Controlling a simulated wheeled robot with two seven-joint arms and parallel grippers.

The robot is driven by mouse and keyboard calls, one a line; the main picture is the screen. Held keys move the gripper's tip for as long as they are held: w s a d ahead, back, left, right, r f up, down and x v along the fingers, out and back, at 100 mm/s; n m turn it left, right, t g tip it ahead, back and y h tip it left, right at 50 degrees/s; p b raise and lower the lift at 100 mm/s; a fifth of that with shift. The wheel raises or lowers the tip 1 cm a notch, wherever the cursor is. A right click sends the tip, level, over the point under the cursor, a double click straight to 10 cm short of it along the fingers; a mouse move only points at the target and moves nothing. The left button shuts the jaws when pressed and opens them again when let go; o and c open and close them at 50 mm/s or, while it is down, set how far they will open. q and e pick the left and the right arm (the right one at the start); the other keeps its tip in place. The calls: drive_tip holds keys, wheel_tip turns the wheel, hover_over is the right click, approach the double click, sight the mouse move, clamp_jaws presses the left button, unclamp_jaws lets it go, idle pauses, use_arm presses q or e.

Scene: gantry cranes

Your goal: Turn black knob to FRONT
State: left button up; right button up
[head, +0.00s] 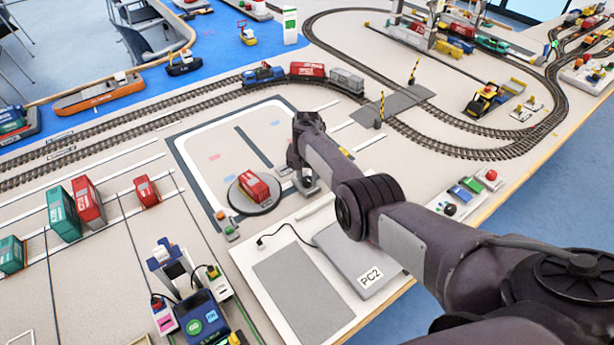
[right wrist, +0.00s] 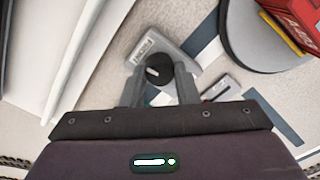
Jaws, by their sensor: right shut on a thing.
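A black round knob (right wrist: 158,73) with a short white mark on top sits on a small grey box (right wrist: 181,46) in the right wrist view. In the head view the grey box (head: 309,185) shows under my right gripper (head: 307,172), and the knob is hidden. The mark on the knob runs roughly sideways in the wrist view. My left gripper is not in view.
A round turntable (head: 237,199) with a red truck (head: 254,187) stands just left of the box. A grey PC2 panel (head: 345,250) lies in front of it. A control box with coloured buttons (head: 468,190) is to the right. Tracks and a train are behind.

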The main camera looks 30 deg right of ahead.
sight(307, 179)
drive_tip(key=shift+w+r+m, duration=0.1)
drive_tip(key=shift+m, duration=0.5)
drive_tip(key=shift+d, duration=0.1)
drive_tip(key=o, duration=1)
drive_tip(key=shift+c, duration=0.2)
drive_tip(key=shift+r, duration=0.4)
wheel_tip(307, 179, up, 7)
drive_tip(key=shift+f+p, duration=0.1)
drive_tip(key=shift+p, duration=0.6)
